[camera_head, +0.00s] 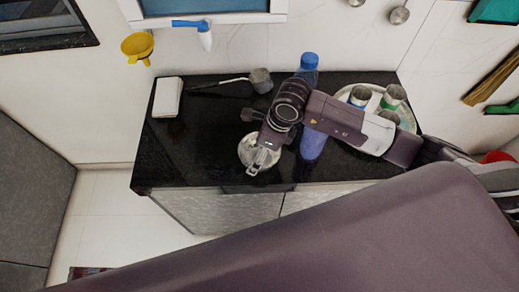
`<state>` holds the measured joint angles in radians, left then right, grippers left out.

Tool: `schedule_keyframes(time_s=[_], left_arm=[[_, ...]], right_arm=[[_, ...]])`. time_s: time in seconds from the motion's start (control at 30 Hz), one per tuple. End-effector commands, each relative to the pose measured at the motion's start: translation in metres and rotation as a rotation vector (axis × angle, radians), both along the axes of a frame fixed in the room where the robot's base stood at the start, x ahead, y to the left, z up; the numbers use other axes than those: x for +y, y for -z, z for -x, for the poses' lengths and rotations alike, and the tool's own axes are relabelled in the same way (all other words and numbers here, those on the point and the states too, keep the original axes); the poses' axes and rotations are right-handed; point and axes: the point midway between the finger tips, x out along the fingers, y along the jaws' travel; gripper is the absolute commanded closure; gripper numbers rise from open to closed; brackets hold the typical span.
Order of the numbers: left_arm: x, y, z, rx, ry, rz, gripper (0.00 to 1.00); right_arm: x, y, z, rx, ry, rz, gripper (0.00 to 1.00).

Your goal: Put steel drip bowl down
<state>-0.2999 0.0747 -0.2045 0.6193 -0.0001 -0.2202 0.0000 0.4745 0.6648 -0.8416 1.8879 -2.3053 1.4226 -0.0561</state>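A round, pale steel drip bowl (245,145) is on or just above the black counter, near its front edge in the middle. My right arm reaches in from the right, and its gripper (257,164) points down over the front of the bowl. The fingertips overlap the bowl's near rim. I cannot tell whether they grip the rim or whether the bowl's base touches the counter. The wrist hides part of the bowl's right side. My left gripper is not in view.
The black counter (170,150) is clear left of the bowl. A white block (167,97), a long-handled dipper (260,80) and a blue-capped bottle (308,68) stand behind. A blue object (312,146) is under my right arm. A round tray (407,115) holds several metal cups.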

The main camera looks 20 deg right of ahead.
Motion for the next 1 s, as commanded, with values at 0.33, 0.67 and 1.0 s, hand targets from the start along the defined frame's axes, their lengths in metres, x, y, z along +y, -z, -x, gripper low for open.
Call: schedule_keyframes(time_s=[0.33, 0.67, 1.0], left_arm=[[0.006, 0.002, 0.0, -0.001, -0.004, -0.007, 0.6], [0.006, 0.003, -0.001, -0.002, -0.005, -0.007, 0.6], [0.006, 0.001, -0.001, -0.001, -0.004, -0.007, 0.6]], right_arm=[[0.0, 0.004, 0.0, -0.002, -0.001, -0.001, 0.4], [0.0, 0.005, 0.0, -0.002, -0.001, 0.0, 0.0], [-0.002, -0.004, 0.0, -0.004, 0.0, 0.0, 0.0]])
